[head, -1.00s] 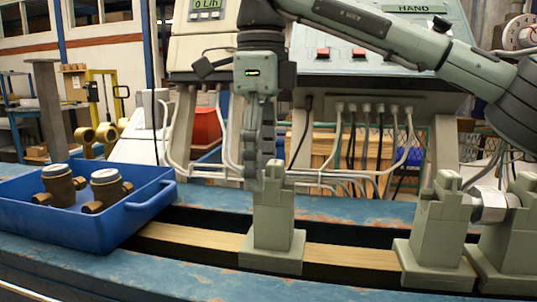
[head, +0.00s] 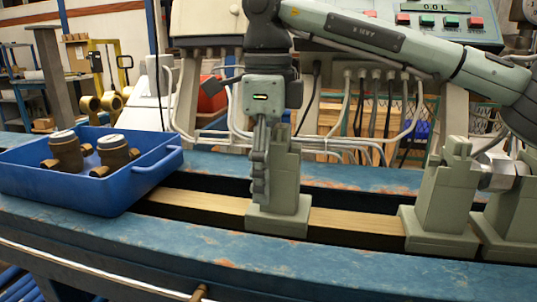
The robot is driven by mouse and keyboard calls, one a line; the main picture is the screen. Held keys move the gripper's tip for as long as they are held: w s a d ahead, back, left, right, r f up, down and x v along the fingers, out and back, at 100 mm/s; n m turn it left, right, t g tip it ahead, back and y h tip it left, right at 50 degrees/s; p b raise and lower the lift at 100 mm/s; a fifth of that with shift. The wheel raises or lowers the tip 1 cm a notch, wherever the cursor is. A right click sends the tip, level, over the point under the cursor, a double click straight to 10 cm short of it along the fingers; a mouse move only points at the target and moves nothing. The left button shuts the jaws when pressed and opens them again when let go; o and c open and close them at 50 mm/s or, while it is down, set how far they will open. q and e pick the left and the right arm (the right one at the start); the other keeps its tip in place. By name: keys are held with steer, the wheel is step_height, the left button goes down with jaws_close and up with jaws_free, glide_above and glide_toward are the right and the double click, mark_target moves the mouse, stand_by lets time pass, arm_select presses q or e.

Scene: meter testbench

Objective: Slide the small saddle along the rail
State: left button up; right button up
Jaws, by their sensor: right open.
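The small saddle (head: 288,180), a grey-green block with a square foot and a narrower upright, stands upright on the wooden rail strip (head: 345,221) of the bench. My right gripper (head: 260,196) points down at the saddle's left side, its fingers overlapping the left part of the upright and reaching close to the foot. It is open; whether a finger touches the saddle or one is hidden behind it I cannot tell. My left gripper is out of view.
A blue tray (head: 130,190) with two brass meters (head: 66,150) sits at the rail's left end. Two larger grey-green saddles (head: 440,200) stand at the right. The rail between them and the small saddle is clear. Cables hang behind.

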steer(key=shift+f, duration=0.15)
jaws_close()
stand_by(0.4)
